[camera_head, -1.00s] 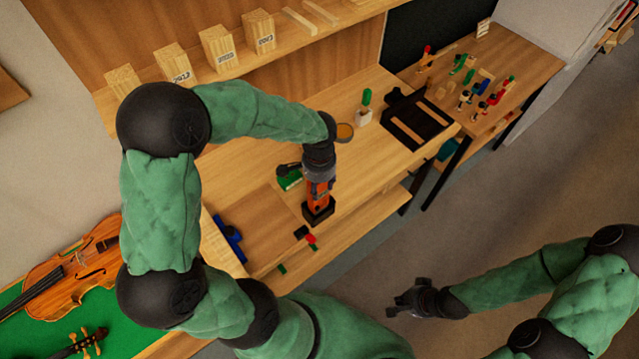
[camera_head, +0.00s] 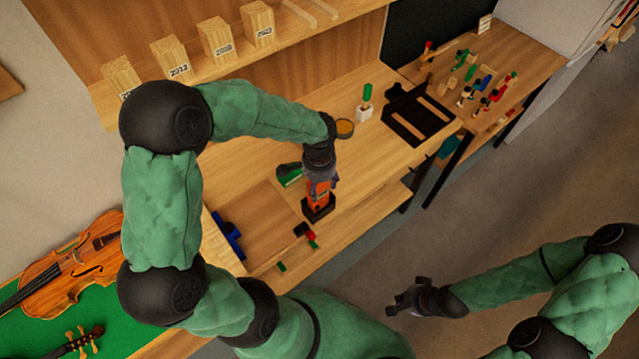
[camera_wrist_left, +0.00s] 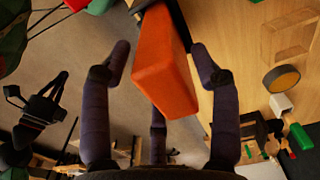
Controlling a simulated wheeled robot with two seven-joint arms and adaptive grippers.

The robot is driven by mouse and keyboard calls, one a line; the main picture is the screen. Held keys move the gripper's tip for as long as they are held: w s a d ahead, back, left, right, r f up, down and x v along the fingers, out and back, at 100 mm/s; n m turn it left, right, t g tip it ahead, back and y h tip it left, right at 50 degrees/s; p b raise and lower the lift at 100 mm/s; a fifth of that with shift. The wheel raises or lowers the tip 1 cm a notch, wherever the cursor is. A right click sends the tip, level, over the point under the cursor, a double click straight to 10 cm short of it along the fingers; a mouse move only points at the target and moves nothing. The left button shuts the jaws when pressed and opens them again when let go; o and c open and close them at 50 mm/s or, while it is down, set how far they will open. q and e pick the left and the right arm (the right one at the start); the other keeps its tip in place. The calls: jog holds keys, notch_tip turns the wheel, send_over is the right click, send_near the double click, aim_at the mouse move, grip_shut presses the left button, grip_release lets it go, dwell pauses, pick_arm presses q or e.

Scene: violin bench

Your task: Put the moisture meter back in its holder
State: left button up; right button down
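The orange moisture meter (camera_head: 319,194) stands upright with its lower end in a black holder (camera_head: 317,213) near the front edge of the bench. In the left wrist view the meter's blunt orange end (camera_wrist_left: 167,75) lies between the spread fingers. My left gripper (camera_head: 319,172) is above the meter, at its top end. Its fingers (camera_wrist_left: 160,85) are open, with a clear gap on the left side and the right finger close to the meter. My right gripper (camera_head: 405,298) hangs over the floor, away from the bench; its fingers look spread and empty.
A green-and-dark object (camera_head: 289,175) lies just left of the holder. A round amber tin (camera_head: 344,128), a white block with a green handle (camera_head: 364,112) and a black tray (camera_head: 418,118) stand behind. A violin (camera_head: 70,268) lies at left.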

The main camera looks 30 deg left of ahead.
dwell(0.3)
pick_arm(q)
notch_tip(320, 180, up, 12)
jog(key=shift+r, duration=0.1)
dwell(0.5)
